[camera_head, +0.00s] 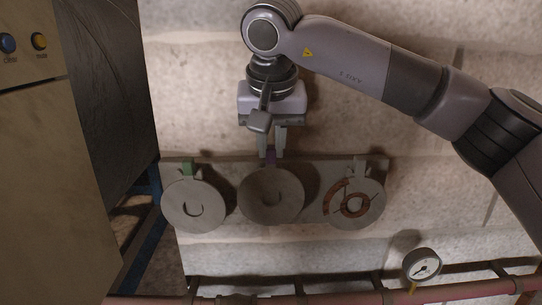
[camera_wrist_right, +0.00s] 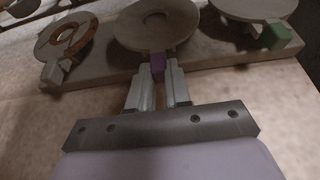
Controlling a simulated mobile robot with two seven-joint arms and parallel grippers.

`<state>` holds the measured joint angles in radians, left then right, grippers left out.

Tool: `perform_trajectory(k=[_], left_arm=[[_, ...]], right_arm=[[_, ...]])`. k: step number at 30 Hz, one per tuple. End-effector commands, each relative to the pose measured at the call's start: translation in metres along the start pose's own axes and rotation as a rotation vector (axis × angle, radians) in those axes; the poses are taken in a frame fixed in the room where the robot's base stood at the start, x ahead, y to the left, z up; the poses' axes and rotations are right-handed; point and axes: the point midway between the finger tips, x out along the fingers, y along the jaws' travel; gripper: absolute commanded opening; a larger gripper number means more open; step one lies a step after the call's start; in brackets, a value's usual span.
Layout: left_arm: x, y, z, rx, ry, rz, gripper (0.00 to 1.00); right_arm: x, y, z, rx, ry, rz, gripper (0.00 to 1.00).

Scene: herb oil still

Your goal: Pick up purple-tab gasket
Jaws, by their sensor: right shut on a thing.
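The purple-tab gasket (camera_head: 271,197) is a grey disc in the middle of a row on a wall board. In the right wrist view the gasket (camera_wrist_right: 180,27) shows a round hole and a purple tab. My right gripper (camera_head: 271,153) comes down from above and is shut on the purple tab. In the right wrist view the gripper's fingertips (camera_wrist_right: 159,70) lie on both sides of the tab. The fingers partly hide the tab in the head view. The disc still lies at the board. My left gripper is not in view.
The board (camera_head: 226,173) also bears a green-tab gasket (camera_head: 193,205) at left and a grey-tab disc with a reddish ring (camera_head: 371,207) at right. A pressure gauge (camera_head: 422,267) and pink pipe (camera_head: 340,298) run below. A cabinet (camera_head: 52,165) stands at left.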

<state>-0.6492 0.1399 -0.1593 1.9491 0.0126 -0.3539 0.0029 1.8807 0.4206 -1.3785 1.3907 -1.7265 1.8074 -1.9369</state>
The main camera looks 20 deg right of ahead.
Motion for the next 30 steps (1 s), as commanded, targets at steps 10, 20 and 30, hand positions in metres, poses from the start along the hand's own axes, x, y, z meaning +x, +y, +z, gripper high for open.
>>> perform_trajectory(k=[10, 20, 30], left_arm=[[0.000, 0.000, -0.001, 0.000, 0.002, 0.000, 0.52], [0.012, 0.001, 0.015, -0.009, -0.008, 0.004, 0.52], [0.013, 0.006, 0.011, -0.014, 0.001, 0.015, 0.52]], right_arm=[[-0.047, 0.000, -0.007, -0.004, 0.000, -0.003, 0.00], [-0.078, 0.000, 0.070, -0.008, 0.006, -0.002, 0.00], [-0.111, 0.000, 0.144, -0.003, 0.003, -0.001, 0.00]])
